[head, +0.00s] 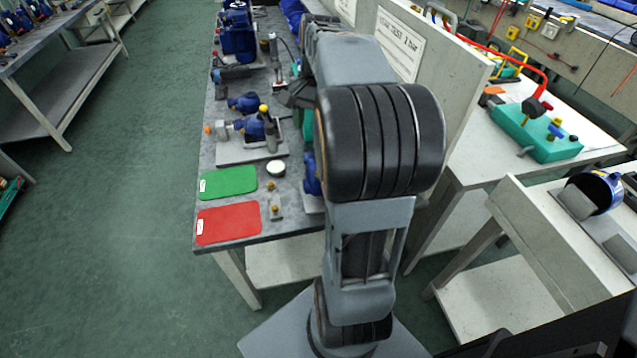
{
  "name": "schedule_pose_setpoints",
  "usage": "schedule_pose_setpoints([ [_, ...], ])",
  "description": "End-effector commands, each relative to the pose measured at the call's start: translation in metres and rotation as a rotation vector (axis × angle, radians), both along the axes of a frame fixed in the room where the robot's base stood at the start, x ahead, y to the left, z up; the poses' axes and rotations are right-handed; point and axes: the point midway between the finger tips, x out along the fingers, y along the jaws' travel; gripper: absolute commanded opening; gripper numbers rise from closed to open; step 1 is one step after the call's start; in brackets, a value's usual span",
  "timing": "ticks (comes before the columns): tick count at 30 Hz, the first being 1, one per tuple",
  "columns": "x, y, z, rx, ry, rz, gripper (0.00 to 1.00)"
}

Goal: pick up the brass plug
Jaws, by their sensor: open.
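Two small brass-coloured pieces stand on the grey bench near the mats: one (271,185) beside the green mat and one (276,209) beside the red mat, on a small pale plate. Either may be the brass plug; they are too small to tell. Another yellow-brass tip (264,108) shows on top of the blue pump. My gripper (284,97) is partly hidden by my arm, over the bench behind the pump, apart from the pieces by the mats. It is open, and I see nothing between its fingers.
A green mat (228,182) and a red mat (229,223) lie at the bench's near end. A blue pump (255,127) on a grey base and a white round cap (276,168) stand close by. A signed panel (400,45) borders the right. My arm hides part of the bench.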

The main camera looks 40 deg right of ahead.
Motion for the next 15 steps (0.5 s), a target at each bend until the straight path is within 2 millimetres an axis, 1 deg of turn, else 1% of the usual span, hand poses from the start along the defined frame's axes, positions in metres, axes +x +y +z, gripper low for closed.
schedule_pose_setpoints([
  [1, 0.001, -0.017, -0.008, 0.019, 0.024, -0.063, 0.5],
  [3, 0.001, -0.031, -0.011, 0.041, 0.049, -0.124, 0.5],
  [6, -0.001, -0.04, -0.019, 0.061, 0.072, -0.175, 0.5],
  [9, -0.003, -0.04, -0.035, 0.067, 0.081, -0.194, 0.5],
  [15, -0.006, -0.031, -0.068, 0.066, 0.081, -0.192, 0.5],
])
